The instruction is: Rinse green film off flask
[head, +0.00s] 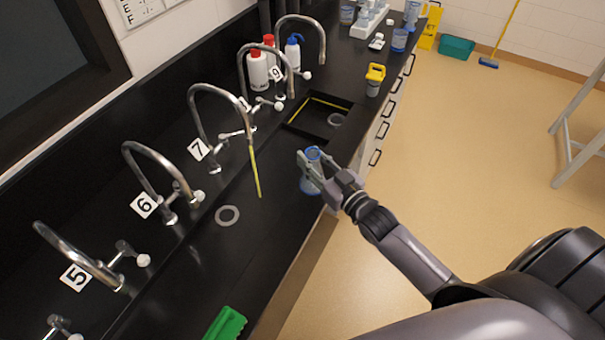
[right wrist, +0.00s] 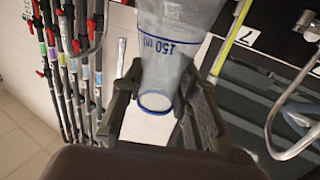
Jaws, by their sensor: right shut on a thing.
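The flask (head: 311,184) is clear with blue markings, held near the front edge of the black bench. In the right wrist view the flask (right wrist: 178,38) shows a blue "150 ml" mark and a blue-ringed end. I cannot make out a green film on it. My right gripper (head: 321,174) is shut on the flask, with fingers on either side of it; the fingers also show in the right wrist view (right wrist: 160,105). Tap 7 (head: 215,92) arches left of the flask, and a thin yellow strip (head: 256,172) hangs below its spout. My left gripper is not in view.
Tap 6 (head: 150,155) and tap 5 (head: 75,255) stand along the bench, nearer me. A round drain (head: 227,215) lies left of the flask. A yellow-capped container (head: 374,80), a red-capped bottle (head: 257,70) and a green object (head: 226,324) stand or lie on the bench.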

